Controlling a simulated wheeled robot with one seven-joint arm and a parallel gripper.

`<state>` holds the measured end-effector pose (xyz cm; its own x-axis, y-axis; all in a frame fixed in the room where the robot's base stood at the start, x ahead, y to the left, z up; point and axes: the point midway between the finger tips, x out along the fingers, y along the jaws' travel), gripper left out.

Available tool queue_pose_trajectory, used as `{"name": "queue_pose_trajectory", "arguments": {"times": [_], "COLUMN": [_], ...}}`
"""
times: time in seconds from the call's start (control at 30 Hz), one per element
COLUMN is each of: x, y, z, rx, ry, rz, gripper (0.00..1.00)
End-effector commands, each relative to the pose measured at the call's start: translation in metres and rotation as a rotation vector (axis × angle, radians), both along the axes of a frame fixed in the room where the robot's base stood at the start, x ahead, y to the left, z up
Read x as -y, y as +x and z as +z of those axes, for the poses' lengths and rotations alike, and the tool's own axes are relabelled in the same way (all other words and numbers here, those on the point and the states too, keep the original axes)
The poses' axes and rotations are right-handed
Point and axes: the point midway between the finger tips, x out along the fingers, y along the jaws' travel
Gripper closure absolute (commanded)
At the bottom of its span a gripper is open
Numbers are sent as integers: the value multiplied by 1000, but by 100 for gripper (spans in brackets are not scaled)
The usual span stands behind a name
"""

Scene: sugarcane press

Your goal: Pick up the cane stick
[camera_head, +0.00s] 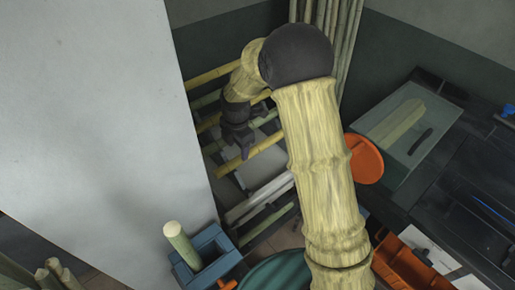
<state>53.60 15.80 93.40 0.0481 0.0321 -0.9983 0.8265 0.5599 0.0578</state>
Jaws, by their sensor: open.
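Several long yellow-green cane sticks (212,76) lie in a rack against the back left, spaced one below another. My gripper (243,146) is dark and open among these sticks, at the far end of my cane-textured arm. A stick seems to pass close by its fingers, but I cannot tell whether they touch it. My gripper and forearm hide part of the rack. Another short cane stick (182,243) stands upright, slightly tilted, in a blue holder (214,243) at the lower middle. It is well apart from my gripper.
Tall canes (347,35) stand in the back corner. A large pale panel (90,110) blocks the left. A dark counter (450,185) at the right bears a clear box (403,158). An orange disc (366,160) and an orange bin (405,268) are beside my arm.

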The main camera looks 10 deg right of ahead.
Motion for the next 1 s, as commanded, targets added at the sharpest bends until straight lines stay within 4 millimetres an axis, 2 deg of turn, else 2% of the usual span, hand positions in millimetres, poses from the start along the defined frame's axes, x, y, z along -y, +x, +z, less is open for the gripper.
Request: {"name": "queue_pose_trajectory", "arguments": {"times": [0.23,0.57,1.0], "x": [4,5,5], "y": [0,1,2], "z": [-8,-50,-52], "rx": [-3,-2,0], "ry": [-1,1,1], "rz": [-5,1,0], "gripper": [44,44,44]}}
